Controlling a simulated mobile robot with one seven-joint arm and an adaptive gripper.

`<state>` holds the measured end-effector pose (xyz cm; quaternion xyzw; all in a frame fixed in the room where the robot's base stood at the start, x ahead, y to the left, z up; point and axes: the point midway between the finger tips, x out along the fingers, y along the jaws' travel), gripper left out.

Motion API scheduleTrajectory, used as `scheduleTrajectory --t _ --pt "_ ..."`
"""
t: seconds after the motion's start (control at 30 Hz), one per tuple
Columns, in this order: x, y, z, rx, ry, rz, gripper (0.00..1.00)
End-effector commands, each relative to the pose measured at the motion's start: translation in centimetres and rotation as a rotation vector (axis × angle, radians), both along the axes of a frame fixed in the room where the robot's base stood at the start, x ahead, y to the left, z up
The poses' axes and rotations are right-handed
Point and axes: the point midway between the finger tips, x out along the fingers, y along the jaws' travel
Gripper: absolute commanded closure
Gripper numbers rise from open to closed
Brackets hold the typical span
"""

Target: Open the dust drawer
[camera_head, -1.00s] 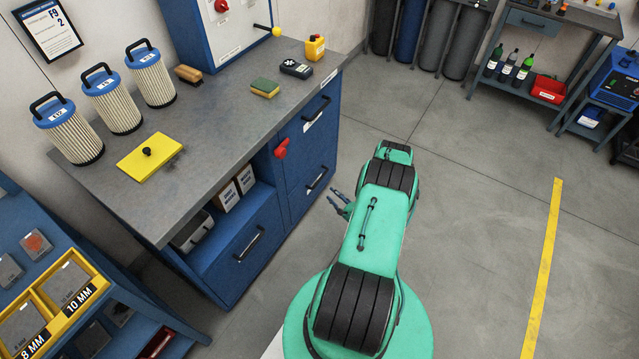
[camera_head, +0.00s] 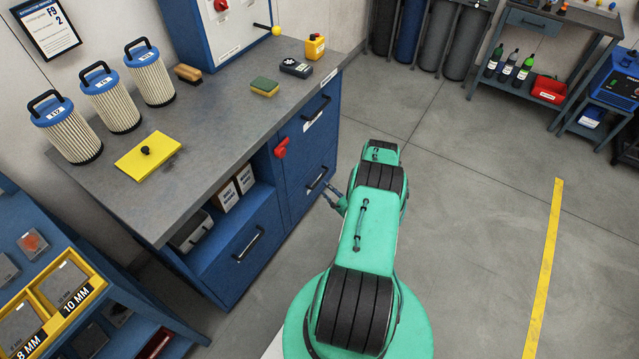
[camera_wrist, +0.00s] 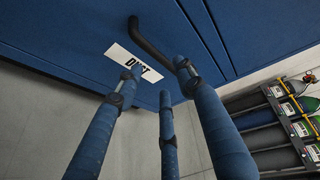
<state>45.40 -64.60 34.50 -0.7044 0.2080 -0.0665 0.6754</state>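In the wrist view a blue drawer front (camera_wrist: 70,45) fills the top, with a white label (camera_wrist: 118,56) reading DUST, partly covered by a finger. A dark bar handle (camera_wrist: 148,42) is beside the label and runs toward the right finger. My gripper (camera_wrist: 150,80) has its fingers spread, with no object held between them; I cannot tell whether a finger touches the handle. In the head view my gripper (camera_head: 331,194) is low in front of the cabinet's lower right drawer (camera_head: 305,200), close to its handle (camera_head: 317,179). That drawer looks shut.
The blue cabinet (camera_head: 225,262) has a grey worktop with filters (camera_head: 65,130), a yellow plate (camera_head: 135,165) and small items. A red lever (camera_head: 281,148) sticks out near the upper drawer. Gas cylinders (camera_head: 440,40) stand behind.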

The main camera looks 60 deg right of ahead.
Motion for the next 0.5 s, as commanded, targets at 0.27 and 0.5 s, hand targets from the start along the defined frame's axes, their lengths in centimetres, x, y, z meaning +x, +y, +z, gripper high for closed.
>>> scheduleTrajectory --t 0.27,0.5 --pt "4.2 -1.7 -1.1 -0.001 -0.001 0.002 0.62" --pt "6.7 -2.8 -1.5 -0.001 0.0 0.001 0.62"
